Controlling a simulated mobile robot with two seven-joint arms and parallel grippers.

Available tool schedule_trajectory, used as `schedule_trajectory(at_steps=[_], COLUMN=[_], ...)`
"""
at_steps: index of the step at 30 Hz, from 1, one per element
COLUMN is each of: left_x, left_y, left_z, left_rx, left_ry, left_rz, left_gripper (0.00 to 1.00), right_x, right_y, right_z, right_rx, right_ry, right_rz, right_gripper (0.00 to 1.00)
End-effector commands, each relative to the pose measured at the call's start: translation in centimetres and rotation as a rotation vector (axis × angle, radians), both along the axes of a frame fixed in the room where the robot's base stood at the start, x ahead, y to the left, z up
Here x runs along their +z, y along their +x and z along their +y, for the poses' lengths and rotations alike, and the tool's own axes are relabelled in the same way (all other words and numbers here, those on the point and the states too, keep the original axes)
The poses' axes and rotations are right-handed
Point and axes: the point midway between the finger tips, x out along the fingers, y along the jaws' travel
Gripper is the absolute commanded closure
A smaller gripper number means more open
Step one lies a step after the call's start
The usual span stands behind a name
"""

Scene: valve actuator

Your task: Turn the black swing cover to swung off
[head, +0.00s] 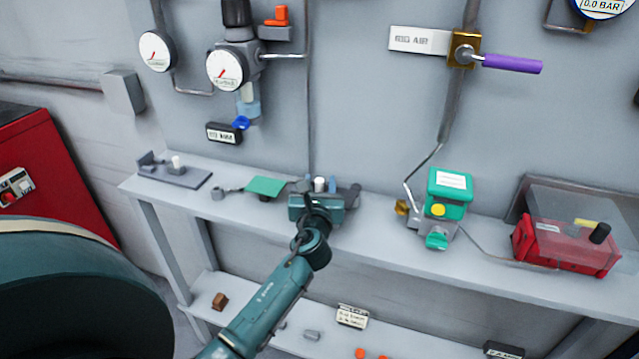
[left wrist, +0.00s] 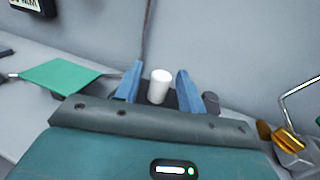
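My left gripper (head: 320,186) is over the bench, in the middle of the head view. In the left wrist view its two blue fingers (left wrist: 159,88) are apart, with a white cylinder (left wrist: 159,86) standing between or just beyond them and visible gaps on both sides. A dark, nearly black part (head: 349,195) beside the right finger may be the black swing cover; a dark piece also shows right of that finger in the left wrist view (left wrist: 212,102). My gripper hides much of it, so I cannot tell its position. My right gripper is not in view.
A green plate (head: 266,186) lies left of my gripper. A green-topped unit (head: 449,195) with a brass fitting stands to the right, then a red box (head: 566,246). A grey block with a white post (head: 175,174) sits at the bench's left end. Gauges and pipes fill the wall behind.

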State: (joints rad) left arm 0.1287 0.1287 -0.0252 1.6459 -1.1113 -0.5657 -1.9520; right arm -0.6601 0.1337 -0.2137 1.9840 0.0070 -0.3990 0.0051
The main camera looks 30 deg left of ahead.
Motion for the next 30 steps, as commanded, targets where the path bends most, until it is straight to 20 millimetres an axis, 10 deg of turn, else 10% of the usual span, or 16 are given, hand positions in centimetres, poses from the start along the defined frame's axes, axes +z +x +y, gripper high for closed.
schedule_trajectory(at_steps=[8, 23, 30], left_x=[0.00, 0.00, -0.01], left_y=[0.15, 0.12, 0.11], left_z=[0.08, 0.05, 0.05], left_rx=[0.000, 0.000, -0.001], left_ry=[-0.001, -0.001, -0.001], left_rz=[0.000, 0.000, 0.000], left_gripper=[0.60, 1.00, 1.00], right_x=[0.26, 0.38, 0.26], right_y=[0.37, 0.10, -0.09], right_z=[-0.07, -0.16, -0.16], right_rx=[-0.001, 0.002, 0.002], right_ry=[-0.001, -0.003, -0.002], right_rz=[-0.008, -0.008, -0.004], right_gripper=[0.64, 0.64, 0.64])
